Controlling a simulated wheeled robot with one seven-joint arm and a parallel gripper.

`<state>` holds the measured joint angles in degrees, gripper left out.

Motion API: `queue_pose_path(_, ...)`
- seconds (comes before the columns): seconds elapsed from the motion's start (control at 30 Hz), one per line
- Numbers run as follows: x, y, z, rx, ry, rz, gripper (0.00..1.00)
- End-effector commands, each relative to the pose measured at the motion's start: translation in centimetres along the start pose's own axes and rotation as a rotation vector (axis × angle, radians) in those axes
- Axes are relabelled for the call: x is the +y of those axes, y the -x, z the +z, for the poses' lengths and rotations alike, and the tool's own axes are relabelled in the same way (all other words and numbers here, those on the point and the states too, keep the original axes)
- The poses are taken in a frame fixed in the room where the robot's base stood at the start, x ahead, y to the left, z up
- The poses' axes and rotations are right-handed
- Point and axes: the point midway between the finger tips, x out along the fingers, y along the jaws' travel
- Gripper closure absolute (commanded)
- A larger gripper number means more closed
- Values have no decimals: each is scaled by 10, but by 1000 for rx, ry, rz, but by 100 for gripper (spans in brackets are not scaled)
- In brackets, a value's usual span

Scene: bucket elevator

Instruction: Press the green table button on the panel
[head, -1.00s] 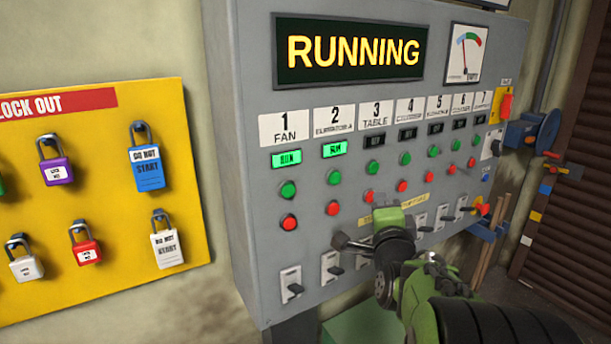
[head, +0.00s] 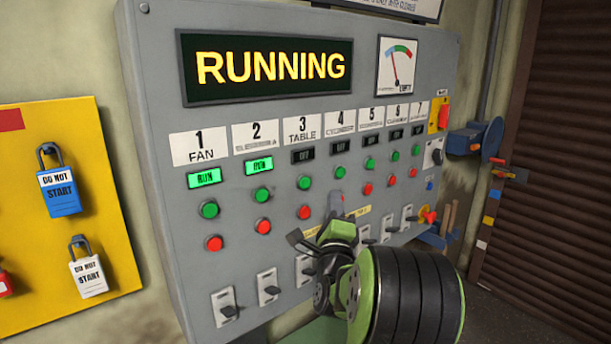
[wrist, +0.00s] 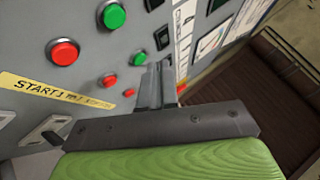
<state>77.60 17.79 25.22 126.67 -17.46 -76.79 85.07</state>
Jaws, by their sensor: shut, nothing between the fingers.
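The green table button (head: 309,183) shows in the head view under the label "3 TABLE" (head: 302,131). A dark "OFF" lamp (head: 303,156) is above it and a red button (head: 304,212) below it. My gripper (head: 336,204) is shut and empty, right of and lower than the green table button in the picture. Its contact with the panel cannot be told. In the wrist view, my shut fingers (wrist: 160,85) point at the panel, right of a large green button (wrist: 112,15) and a red button (wrist: 64,52); their column cannot be told.
The grey panel (head: 150,130) has several green and red buttons, with switches (head: 227,307) along its bottom. Fan and elevator lamps are lit green. The display (head: 268,68) reads "RUNNING". A yellow lockout board (head: 110,200) with padlocks is at left, a brown shutter (head: 550,150) at right.

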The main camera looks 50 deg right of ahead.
Motion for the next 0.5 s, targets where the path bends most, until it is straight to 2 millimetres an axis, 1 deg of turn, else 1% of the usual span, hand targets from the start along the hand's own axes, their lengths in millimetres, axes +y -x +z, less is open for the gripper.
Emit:
queue_pose_path(0.03,-3,-7,6,0,-3,4,100)
queue_pose_path(0.2,9,-24,18,-1,-3,5,100)
queue_pose_path(0.4,23,-40,30,0,-1,2,100)
queue_pose_path(0.5,28,-45,33,0,0,1,100)
